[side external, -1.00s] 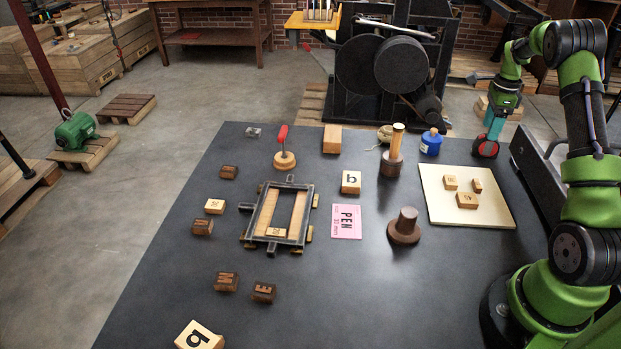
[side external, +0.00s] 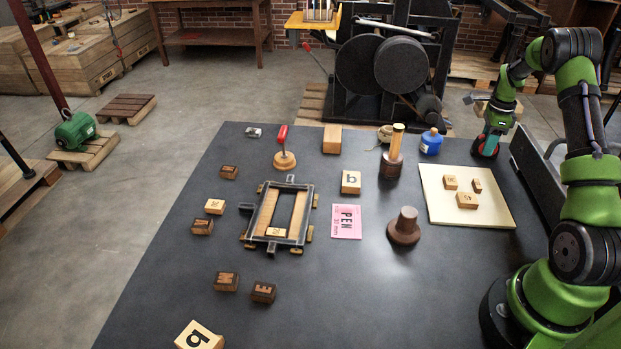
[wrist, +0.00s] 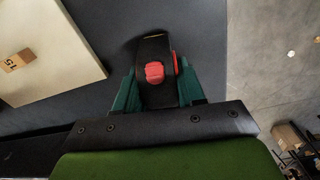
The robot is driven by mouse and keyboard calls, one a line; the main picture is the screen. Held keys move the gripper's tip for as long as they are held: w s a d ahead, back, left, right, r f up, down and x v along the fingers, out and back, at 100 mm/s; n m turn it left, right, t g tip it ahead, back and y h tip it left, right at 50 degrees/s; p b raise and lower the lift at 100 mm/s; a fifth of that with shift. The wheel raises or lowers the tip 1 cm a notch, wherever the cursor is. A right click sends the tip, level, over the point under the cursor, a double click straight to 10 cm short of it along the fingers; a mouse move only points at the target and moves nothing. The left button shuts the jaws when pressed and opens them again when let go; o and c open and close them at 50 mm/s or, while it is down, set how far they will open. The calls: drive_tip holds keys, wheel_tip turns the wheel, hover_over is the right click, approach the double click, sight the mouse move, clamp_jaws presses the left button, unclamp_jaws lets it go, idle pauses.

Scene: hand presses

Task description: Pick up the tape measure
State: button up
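The tape measure (side external: 486,146) is red and black and rests at the far right edge of the dark table. In the wrist view the tape measure (wrist: 155,72) is black with a red patch and a red right side. My gripper (side external: 492,138) points down over it. In the wrist view the teal fingers of my gripper (wrist: 158,88) stand apart, one on each side of the tape measure and very close to it. Firm contact cannot be made out. The lower part of the tape measure is hidden by my gripper.
A cream board (side external: 440,206) with several small wooden blocks lies near the tape measure. A blue bottle (side external: 431,143) and a wooden-handled tool (side external: 393,160) stand to its left. A dark knob-shaped piece (side external: 404,228) and a pink card (side external: 347,222) lie nearer the front.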

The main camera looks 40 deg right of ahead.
clamp_jaws()
drive_tip(key=shift+r, duration=0.1)
